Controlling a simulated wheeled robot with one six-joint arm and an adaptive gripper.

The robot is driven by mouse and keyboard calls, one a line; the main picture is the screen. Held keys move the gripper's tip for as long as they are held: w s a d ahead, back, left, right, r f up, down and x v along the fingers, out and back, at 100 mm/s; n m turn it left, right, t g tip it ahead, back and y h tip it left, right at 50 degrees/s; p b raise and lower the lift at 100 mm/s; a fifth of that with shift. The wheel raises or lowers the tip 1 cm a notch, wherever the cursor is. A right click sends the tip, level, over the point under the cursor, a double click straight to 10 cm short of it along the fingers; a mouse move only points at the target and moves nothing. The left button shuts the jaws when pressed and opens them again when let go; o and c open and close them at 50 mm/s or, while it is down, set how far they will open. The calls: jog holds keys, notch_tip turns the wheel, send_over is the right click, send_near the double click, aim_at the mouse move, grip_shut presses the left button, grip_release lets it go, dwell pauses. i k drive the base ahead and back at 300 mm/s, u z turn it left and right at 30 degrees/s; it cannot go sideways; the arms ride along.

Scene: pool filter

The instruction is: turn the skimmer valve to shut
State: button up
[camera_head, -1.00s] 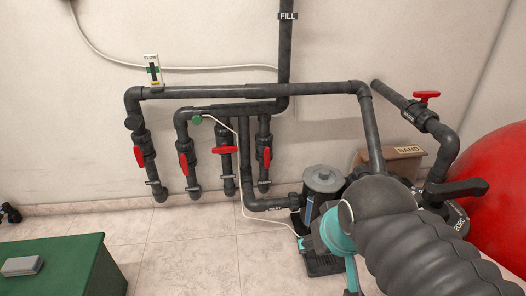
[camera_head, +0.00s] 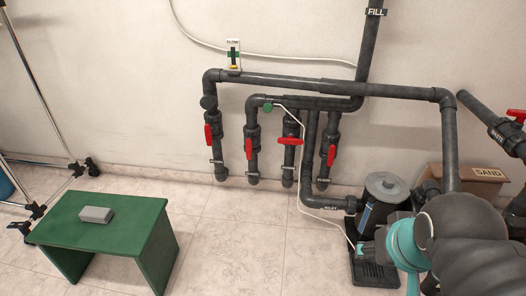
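Several valves with red handles stand side by side on the dark grey pipes at the wall. The leftmost handle (camera_head: 208,135), the second handle (camera_head: 248,149) and the rightmost handle (camera_head: 331,155) lie roughly along their upright pipes. The third handle (camera_head: 290,141) lies crosswise to its pipe. I cannot read which valve is the skimmer one. My arm, with a dark ribbed sleeve and a teal joint, fills the lower right corner. My gripper does not show, and nothing of mine touches these valves.
A pump (camera_head: 382,192) stands below the pipes, partly behind my arm. A cardboard box marked SAND (camera_head: 470,182) and another red-handled valve (camera_head: 507,133) are at right. A green bench (camera_head: 100,240) with a grey block (camera_head: 96,214) stands at left. Tiled floor (camera_head: 235,235) is clear between.

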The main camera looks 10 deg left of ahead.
aim_at(249, 146)
jog(key=k, duration=0.55)
jog(key=u, duration=0.55)
jog(key=i, duration=1.15)
jog(key=z, duration=0.5)
